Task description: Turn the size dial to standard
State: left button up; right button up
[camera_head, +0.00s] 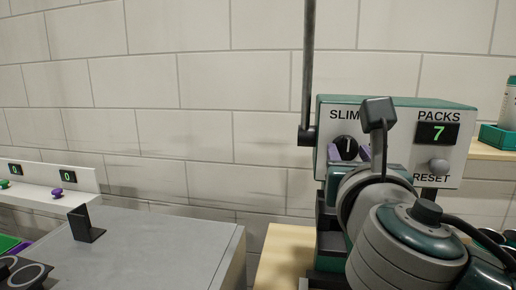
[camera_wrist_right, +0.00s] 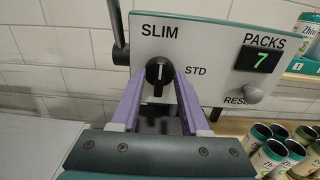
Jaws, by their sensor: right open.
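The size dial (camera_head: 346,147) is a round black knob with a white mark on the front of a white and teal panel (camera_head: 398,118). In the right wrist view the dial (camera_wrist_right: 158,72) sits below the word SLIM, with STD to its right. Its white mark looks near upright, towards SLIM. My right gripper (camera_wrist_right: 159,82) is open, its purple fingers on either side of the dial; I cannot tell whether they touch it. In the head view my right arm hides most of this gripper (camera_head: 350,154). My left gripper is not in view.
The panel also has a PACKS display (camera_head: 437,133) reading 7 and a grey RESET knob (camera_head: 438,166). A dark lever (camera_head: 308,75) rises at its left edge. Open cans (camera_wrist_right: 270,155) stand at the lower right. A grey surface (camera_head: 160,240) with a black bracket (camera_head: 86,226) lies left.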

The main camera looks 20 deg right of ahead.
grip_shut()
dwell(0.3)
dwell(0.3)
